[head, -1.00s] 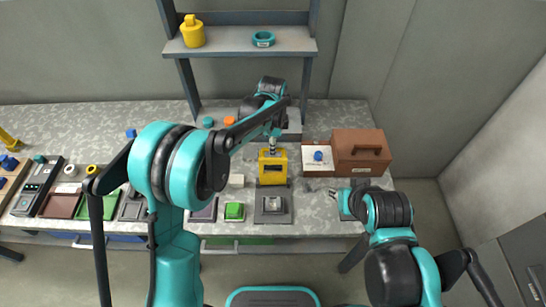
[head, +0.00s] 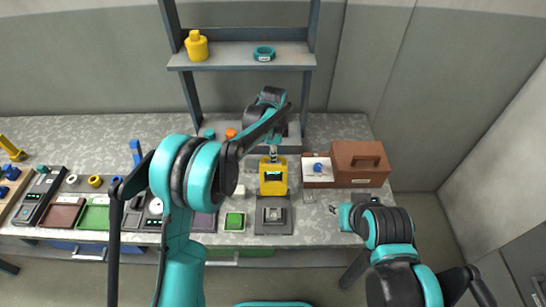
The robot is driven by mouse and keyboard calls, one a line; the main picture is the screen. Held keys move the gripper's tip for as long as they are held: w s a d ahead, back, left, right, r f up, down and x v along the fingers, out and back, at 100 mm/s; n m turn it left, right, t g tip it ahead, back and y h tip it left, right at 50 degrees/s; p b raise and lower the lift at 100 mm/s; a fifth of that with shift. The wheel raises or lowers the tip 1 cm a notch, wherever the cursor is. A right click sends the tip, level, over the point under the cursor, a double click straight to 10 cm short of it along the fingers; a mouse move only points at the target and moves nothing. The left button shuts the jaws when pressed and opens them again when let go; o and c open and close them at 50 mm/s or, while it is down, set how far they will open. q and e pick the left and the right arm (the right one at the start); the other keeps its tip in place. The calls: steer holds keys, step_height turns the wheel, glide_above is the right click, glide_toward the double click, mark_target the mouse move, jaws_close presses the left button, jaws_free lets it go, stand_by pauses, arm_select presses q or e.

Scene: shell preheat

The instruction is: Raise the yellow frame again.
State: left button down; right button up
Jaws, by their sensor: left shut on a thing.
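The yellow frame (head: 273,176) stands upright at the back of a grey base fixture (head: 273,216) near the middle of the bench. It has a dark window in its lower half. My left gripper (head: 272,156) comes down from above and is shut on the top of the yellow frame. The contact itself is small and partly hidden by the arm. My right gripper (head: 338,210) is low at the bench's front edge, right of the fixture, and its fingers are too small to read.
A brown box (head: 360,162) and a white tray with a blue knob (head: 317,169) stand to the right. A green block (head: 235,221) lies left of the fixture. Several trays and devices line the left bench. A shelf (head: 240,56) above holds a yellow weight (head: 196,45) and a teal ring (head: 264,53).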

arm_select(q)
steer(key=shift+w+f, duration=0.3)
steer(key=shift+f, duration=0.1)
arm_select(e)
steer(key=shift+f, duration=0.15)
arm_select(q)
steer(key=c, duration=1.8)
jaws_free()
steer(key=shift+c, duration=0.2)
steer(key=shift+o, duration=1.2)
steer(key=shift+w+f, duration=0.25)
steer(key=shift+w, duration=0.1)
steer(key=shift+w+r, duration=0.1)
steer(key=shift+w, duration=0.05)
arm_select(e)
steer(key=shift+w+f, duration=0.1)
steer(key=shift+w, duration=0.45)
arm_select(q)
steer(key=shift+r, duration=0.15)
